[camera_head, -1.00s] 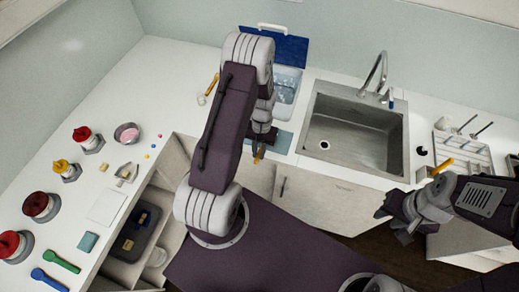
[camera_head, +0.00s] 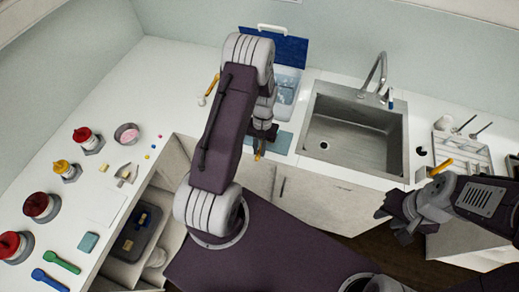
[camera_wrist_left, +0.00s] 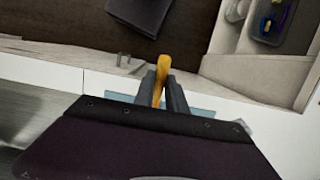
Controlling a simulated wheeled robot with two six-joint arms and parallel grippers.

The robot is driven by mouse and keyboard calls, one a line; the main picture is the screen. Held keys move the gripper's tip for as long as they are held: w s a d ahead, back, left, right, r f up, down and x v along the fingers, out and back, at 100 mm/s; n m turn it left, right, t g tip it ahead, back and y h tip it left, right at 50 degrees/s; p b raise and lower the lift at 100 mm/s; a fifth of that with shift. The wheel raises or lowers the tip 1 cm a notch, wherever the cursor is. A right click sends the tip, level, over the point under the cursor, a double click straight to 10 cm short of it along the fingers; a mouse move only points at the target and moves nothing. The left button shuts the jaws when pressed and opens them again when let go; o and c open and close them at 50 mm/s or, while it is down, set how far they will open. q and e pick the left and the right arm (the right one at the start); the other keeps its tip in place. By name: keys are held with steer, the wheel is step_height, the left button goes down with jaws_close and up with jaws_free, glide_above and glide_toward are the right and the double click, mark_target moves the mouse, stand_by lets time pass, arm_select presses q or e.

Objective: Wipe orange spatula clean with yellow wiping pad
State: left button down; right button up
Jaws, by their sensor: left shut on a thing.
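My left gripper (camera_head: 260,146) is shut on a slim orange piece, which looks like the orange spatula (camera_wrist_left: 161,80). It points out between the fingers in the left wrist view; its far part is partly hidden. In the head view the gripper is above the counter's front edge, over a blue mat (camera_head: 281,143) left of the sink. My right gripper (camera_head: 393,222) is at the right, apart from the counter, and its fingers look spread and empty. I cannot pick out the yellow wiping pad for certain; small yellow pieces (camera_head: 129,244) lie in the open drawer at left.
The sink (camera_head: 352,133) lies right of the mat. A clear bin with a blue lid (camera_head: 280,50) stands behind. An orange-handled utensil (camera_head: 213,84) lies on the back counter. Another orange piece (camera_head: 441,167) lies by the white tray.

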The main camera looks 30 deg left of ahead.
arm_select(q)
steer(key=shift+s+p+v, duration=0.2)
steer(key=shift+p+v, duration=0.45)
steer(key=shift+v, duration=0.25)
steer(key=shift+s+p+v, duration=0.2)
steer(key=shift+p+v, duration=0.5)
steer(key=shift+v, duration=0.2)
steer(key=shift+s+p+v, duration=0.2)
steer(key=shift+p+v, duration=0.45)
steer(key=shift+v, duration=0.25)
steer(key=shift+d+r, duration=0.1)
steer(key=shift+d, duration=0.05)
